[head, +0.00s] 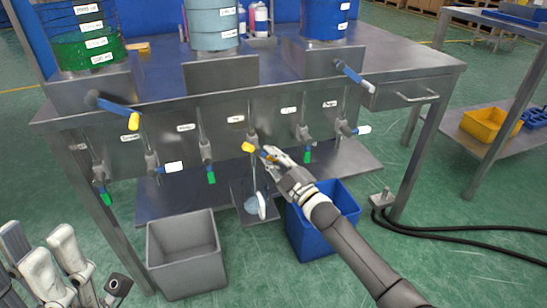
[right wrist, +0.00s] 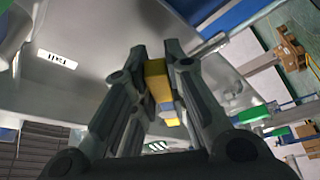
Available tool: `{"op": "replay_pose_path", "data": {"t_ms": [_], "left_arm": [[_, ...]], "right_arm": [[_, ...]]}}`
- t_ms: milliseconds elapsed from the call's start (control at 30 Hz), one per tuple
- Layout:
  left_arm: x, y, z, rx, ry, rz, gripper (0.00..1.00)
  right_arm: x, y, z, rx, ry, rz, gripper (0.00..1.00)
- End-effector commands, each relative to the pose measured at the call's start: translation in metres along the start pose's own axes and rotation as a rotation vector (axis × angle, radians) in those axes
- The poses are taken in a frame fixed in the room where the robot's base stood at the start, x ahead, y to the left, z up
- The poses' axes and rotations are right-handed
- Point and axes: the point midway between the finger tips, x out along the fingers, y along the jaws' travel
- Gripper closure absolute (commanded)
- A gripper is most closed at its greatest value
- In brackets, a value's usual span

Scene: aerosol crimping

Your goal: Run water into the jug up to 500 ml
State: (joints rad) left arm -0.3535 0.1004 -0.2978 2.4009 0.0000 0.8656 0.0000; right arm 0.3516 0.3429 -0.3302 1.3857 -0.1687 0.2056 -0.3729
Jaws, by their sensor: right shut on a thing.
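The jug (head: 251,206), clear with a pale handle, stands low under the middle tap of the bench, on a small grey stand. A thin pale line runs down from the tap towards it, like a stream of water. The level and markings are too small to read. My right gripper (head: 269,155) is shut on the yellow tap handle (head: 248,147). In the right wrist view, its fingers (right wrist: 160,85) pinch the yellow handle (right wrist: 157,79) from both sides. Grey and white parts of my left gripper (head: 45,262) show at the bottom left, away from the jug; its opening is unclear.
Other taps with green, white and yellow handles line the bench front. A grey bin (head: 186,254) stands left of the jug and a blue bin (head: 301,232) right of it, under my right arm. Coloured tanks stand on the bench. A black hose (head: 450,232) lies on the floor at right.

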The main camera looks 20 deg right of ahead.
Motion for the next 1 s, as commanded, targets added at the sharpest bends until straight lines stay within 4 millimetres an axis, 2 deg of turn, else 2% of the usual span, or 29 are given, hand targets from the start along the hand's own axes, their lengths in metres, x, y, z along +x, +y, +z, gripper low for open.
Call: {"op": "replay_pose_path", "data": {"t_ms": [133, 700, 733, 800, 900, 1000], "left_arm": [[-0.0026, 0.0006, -0.0078, -0.003, 0.042, 0.000, 0.60], [-0.0035, 0.0006, -0.0065, -0.002, 0.037, 0.001, 0.60], [-0.0035, 0.0006, -0.0065, -0.002, 0.037, 0.001, 0.60], [-0.0035, 0.0006, -0.0065, -0.002, 0.037, 0.001, 0.60], [-0.0036, 0.0007, -0.0064, -0.003, 0.036, 0.001, 0.60], [-0.0035, 0.0007, -0.0064, -0.003, 0.036, 0.001, 0.60]], "right_arm": [[-0.0010, -0.0049, 0.0012, 0.042, -0.003, 0.014, 1.00], [-0.0010, -0.0062, 0.0007, 0.067, -0.002, 0.024, 1.00], [-0.0010, -0.0062, 0.0007, 0.067, -0.002, 0.024, 0.83], [-0.0010, -0.0062, 0.0007, 0.067, -0.002, 0.024, 0.74], [-0.0007, -0.0056, 0.0005, 0.067, -0.002, 0.025, 0.63], [-0.0005, -0.0051, 0.0003, 0.066, -0.001, 0.026, 0.63]]}}
